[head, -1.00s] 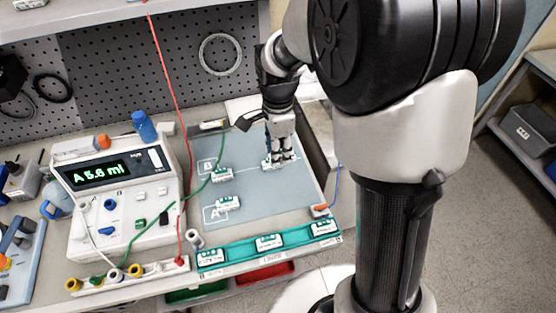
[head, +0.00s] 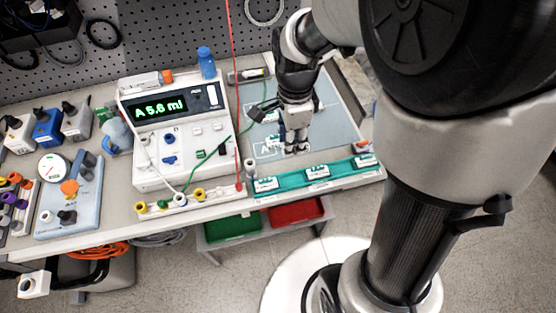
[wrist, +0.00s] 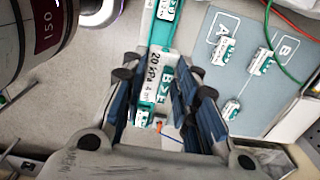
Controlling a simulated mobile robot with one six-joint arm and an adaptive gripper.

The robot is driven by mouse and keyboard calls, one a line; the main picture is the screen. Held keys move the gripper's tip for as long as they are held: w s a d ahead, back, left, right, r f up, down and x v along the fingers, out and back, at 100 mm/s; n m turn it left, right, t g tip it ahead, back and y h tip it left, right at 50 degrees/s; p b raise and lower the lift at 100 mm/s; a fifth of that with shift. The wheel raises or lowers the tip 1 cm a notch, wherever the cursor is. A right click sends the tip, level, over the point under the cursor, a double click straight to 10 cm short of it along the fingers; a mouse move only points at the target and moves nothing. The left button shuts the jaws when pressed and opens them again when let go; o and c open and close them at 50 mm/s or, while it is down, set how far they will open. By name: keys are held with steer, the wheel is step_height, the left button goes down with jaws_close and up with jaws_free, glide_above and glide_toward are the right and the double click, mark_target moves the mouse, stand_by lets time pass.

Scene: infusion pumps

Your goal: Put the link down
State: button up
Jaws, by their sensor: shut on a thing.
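My gripper (wrist: 163,88) is shut on a white-and-green link (wrist: 158,70), whose printing reads "20 kPa 4 ml" and "B>H". In the head view my gripper (head: 295,148) is over the near part of the grey mat (head: 340,115), just behind the teal tray (head: 342,168); the held link cannot be made out there. In the wrist view one link (wrist: 223,50) lies by outline A, another (wrist: 262,60) by outline B, and a third (wrist: 230,108) lies apart on the mat. The tray bears links, including one at its left (head: 265,184).
A red line (head: 234,90) and a green lead (head: 215,150) run close by. Green (head: 232,229) and red (head: 297,212) bins sit below the bench edge.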

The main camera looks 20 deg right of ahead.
steer(key=f+b, duration=0.1)
steer(key=f, duration=0.5)
steer(key=f+b, duration=0.2)
steer(key=f, duration=0.4)
steer(key=shift+w+d+f+b, duration=0.2)
steer(key=shift+f+b, duration=0.8)
steer(key=shift+f, duration=1.65)
steer(key=shift+f, duration=0.2)
steer(key=o, duration=1.1)
steer(key=shift+c, duration=0.2)
